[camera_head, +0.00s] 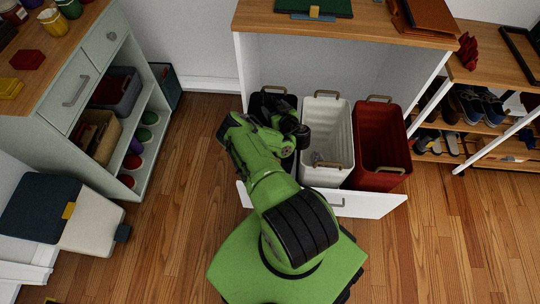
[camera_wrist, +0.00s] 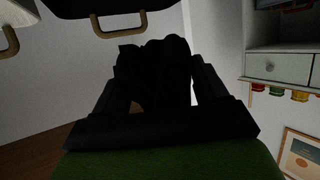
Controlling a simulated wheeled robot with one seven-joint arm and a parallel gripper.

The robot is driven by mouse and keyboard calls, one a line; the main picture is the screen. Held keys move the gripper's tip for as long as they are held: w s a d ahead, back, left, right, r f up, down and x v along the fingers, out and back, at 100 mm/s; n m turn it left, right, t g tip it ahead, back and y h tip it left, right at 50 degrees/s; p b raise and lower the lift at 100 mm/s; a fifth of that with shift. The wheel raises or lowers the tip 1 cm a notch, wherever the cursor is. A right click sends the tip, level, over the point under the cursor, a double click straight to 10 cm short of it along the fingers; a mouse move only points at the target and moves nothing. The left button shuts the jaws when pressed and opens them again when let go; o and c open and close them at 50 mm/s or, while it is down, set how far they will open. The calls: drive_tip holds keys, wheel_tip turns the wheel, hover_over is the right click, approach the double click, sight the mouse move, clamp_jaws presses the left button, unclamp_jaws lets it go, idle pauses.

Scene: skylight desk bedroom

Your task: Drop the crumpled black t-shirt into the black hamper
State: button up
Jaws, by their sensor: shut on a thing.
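The black hamper (camera_head: 272,98) stands leftmost of three hampers in a pulled-out drawer in the head view, partly hidden by my arm. Its dark rim and tan handle (camera_wrist: 121,26) show at the top of the wrist view. My gripper (camera_wrist: 160,82) is shut on the crumpled black t-shirt (camera_wrist: 155,68), a dark bundle between the fingers. In the head view my gripper (camera_head: 292,130) is over or beside the front of the black hamper. The shirt is hard to tell from the dark gripper there, and its height above the rim is unclear.
A white hamper (camera_head: 327,128) and a red hamper (camera_head: 382,143) stand to the right in the same white drawer (camera_head: 370,206). A wooden desktop (camera_head: 350,32) overhangs behind. A shoe rack (camera_head: 475,125) is at right, a cabinet (camera_head: 62,128) at left. The wood floor between cabinet and drawer is clear.

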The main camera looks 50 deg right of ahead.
drive_tip(key=o, duration=1.1)
drive_tip(key=shift+o, duration=0.2)
drive_tip(key=p+v, duration=0.9)
drive_tip(key=v, duration=0.7)
drive_tip(key=shift+p, duration=0.3)
drive_tip(key=shift+w, duration=0.1)
